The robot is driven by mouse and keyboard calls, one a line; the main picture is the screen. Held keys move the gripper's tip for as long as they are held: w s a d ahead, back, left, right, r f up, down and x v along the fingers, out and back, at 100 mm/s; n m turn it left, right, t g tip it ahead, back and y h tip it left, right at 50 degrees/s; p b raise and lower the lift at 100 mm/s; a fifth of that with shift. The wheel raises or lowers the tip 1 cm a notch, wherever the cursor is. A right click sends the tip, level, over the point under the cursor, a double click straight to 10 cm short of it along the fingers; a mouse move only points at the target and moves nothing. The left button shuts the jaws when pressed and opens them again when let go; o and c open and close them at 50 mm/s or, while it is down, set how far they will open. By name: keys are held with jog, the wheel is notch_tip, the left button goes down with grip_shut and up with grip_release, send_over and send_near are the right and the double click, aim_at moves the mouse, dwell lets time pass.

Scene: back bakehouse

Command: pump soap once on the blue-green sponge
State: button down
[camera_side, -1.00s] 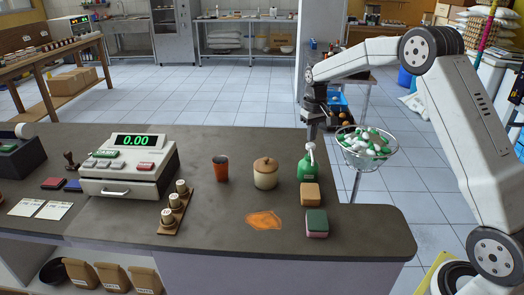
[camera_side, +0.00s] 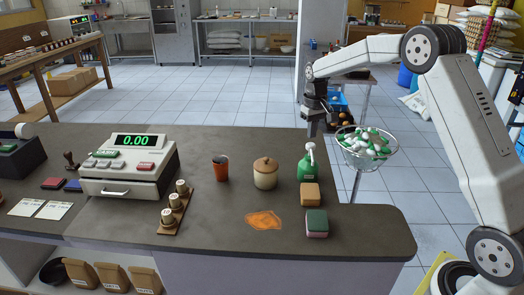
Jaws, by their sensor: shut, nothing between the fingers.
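A green soap bottle (camera_side: 307,170) with a white pump head stands upright near the back right of the counter. A sponge with a dark blue-green top and a pink lower layer (camera_side: 316,224) lies near the counter's right front. A tan sponge-like block (camera_side: 309,194) lies between it and the bottle. My gripper (camera_side: 313,133) points down, just above the pump head in the picture. It is shut and empty. I cannot tell whether its tips touch the pump.
A lidded jar (camera_side: 265,174) and a red-brown cup (camera_side: 220,168) stand to the left. An orange flat patch (camera_side: 264,220) lies on the counter (camera_side: 232,245), whose front middle is clear.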

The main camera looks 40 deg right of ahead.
jog(key=shift+r, duration=2.9)
jog(key=s+a+f+n+t, duration=0.1)
jog(key=s+a+f, duration=0.4)
jog(key=s+a, duration=0.3)
jog(key=s+a+f+n+t, duration=0.1)
jog(key=s+a+f+n, duration=0.1)
jog(key=s+a+f, duration=0.3)
jog(key=s+a, duration=0.4)
jog(key=s, duration=0.6)
jog(key=shift+s+a+f+t, duration=0.15)
jog(key=shift+s+f+t, duration=0.05)
jog(key=shift+s+t, duration=0.1)
